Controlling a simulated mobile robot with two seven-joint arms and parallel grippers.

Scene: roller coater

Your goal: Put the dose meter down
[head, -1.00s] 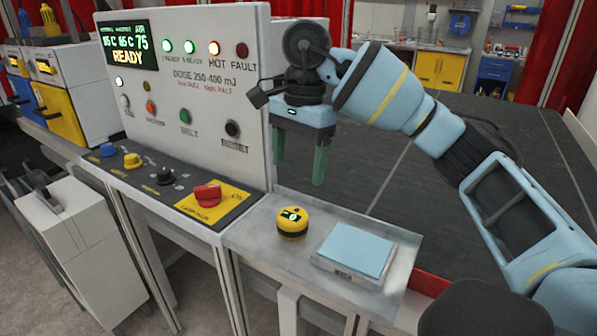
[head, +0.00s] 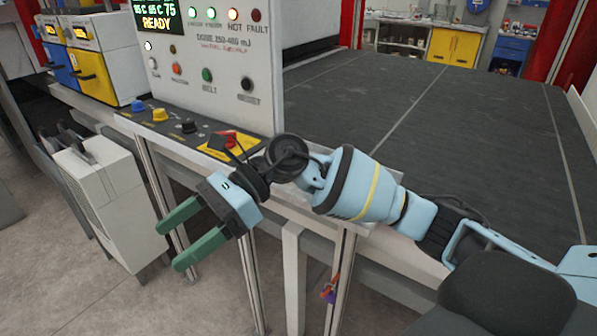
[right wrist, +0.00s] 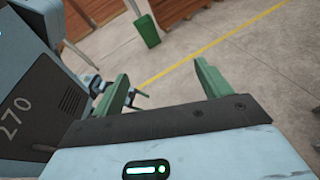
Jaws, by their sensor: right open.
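The dose meter does not show in either view now. A second ago it was a round yellow puck with a small lit display, standing on the metal side shelf (head: 292,209) beside a pale blue pad. My right arm now covers most of that shelf. My right gripper (head: 168,247) has two green fingers, spread apart and empty. It hangs over the floor in front of the control panel, left of the shelf. The right wrist view shows the same open fingers (right wrist: 161,70) with floor beyond. A small part that looks like my left gripper (right wrist: 137,100) shows between them, unclear.
The control panel (head: 228,62) with lamps and buttons stands behind, above a ledge with knobs and a red switch (head: 228,141). A white cabinet (head: 112,200) stands at left. A wide dark conveyor bed (head: 440,120) stretches behind. The floor in front is clear.

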